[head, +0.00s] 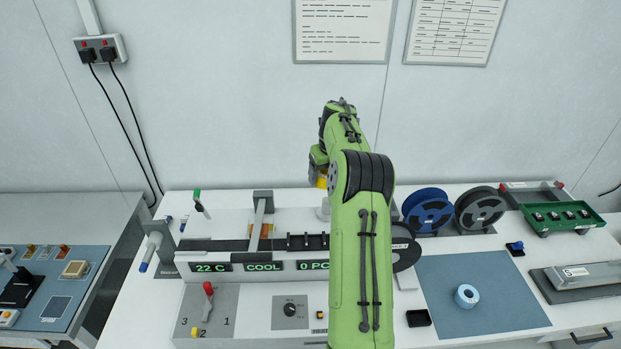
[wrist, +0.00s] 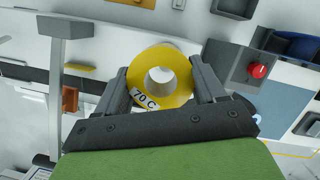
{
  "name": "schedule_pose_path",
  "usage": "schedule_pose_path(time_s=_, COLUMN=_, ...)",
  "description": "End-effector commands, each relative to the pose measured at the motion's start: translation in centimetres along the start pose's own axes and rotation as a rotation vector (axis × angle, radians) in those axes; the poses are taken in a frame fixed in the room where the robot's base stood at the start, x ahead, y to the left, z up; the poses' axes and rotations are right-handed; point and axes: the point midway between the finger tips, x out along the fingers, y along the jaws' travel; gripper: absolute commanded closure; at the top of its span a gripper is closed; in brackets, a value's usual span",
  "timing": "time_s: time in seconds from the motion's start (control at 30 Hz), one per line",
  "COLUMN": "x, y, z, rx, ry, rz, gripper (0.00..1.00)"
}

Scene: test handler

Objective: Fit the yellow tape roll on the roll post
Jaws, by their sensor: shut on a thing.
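The yellow tape roll (wrist: 178,67), with a white "70 C" label, is between the two fingers of my gripper (wrist: 164,84) in the wrist view. The fingers are shut on its outer sides, and its round hole faces the camera. In the head view only a small yellow part of the roll (head: 322,183) shows beside my green arm, above the back of the bench. A short pale upright piece (head: 323,209) stands below it, partly hidden by my arm. I cannot tell whether that is the roll post.
A handler with lit displays (head: 263,267) and a lever panel (head: 207,310) fills the bench front. Blue (head: 428,209) and dark (head: 480,208) reels stand right, near a green tray (head: 562,217). A pale blue roll (head: 466,296) lies on a mostly clear blue-grey mat (head: 500,275).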

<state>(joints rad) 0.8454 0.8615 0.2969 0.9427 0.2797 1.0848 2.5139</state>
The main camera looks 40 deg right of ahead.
Motion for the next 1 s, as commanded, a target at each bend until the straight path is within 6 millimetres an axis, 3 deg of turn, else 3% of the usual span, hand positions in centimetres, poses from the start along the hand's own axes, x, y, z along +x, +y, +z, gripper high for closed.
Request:
schedule_pose_path(time_s=0.47, x=0.0, y=-0.3, z=-0.1, rx=0.029, ry=-0.004, rz=-0.006, gripper=0.62)
schedule_pose_path(time_s=1.0, x=5.5, y=-0.3, z=-1.6, rx=0.028, ry=-0.002, rz=-0.006, gripper=0.62)
